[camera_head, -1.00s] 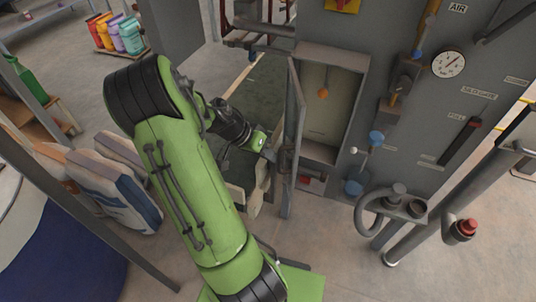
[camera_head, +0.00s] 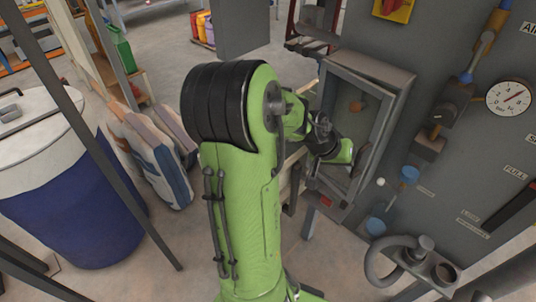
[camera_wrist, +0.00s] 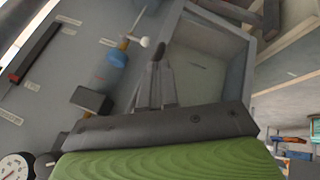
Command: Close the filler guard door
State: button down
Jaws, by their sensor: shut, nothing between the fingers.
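The filler guard door (camera_head: 385,113) is a grey frame around a see-through pane. In the head view it lies across or almost across the box opening in the grey filler panel. An orange knob (camera_head: 357,105) shows dimly behind it. I cannot tell whether the door sits flush. My gripper (camera_head: 360,160) is shut and empty, at the lower right part of the door. The wrist view shows the closed fingers (camera_wrist: 159,62) in front of the door frame (camera_wrist: 243,58). Contact is unclear, and my wrist hides part of the door's lower half.
Filled sacks (camera_head: 160,160) and a blue drum (camera_head: 85,205) stand left. Some floor is clear between the sacks and my arm.

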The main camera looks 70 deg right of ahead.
aim_at(356, 161)
jog(key=s+d+b, duration=0.1)
jog(key=s+d, duration=0.1)
jog(key=shift+s+d, duration=0.25)
jog(key=shift+s, duration=0.1)
jog(key=shift+s+d+r, duration=0.1)
jog(key=shift+s+d, duration=0.05)
jog(key=shift+s, duration=0.05)
jog(key=shift+s+d+r, duration=0.1)
jog(key=shift+r, duration=0.1)
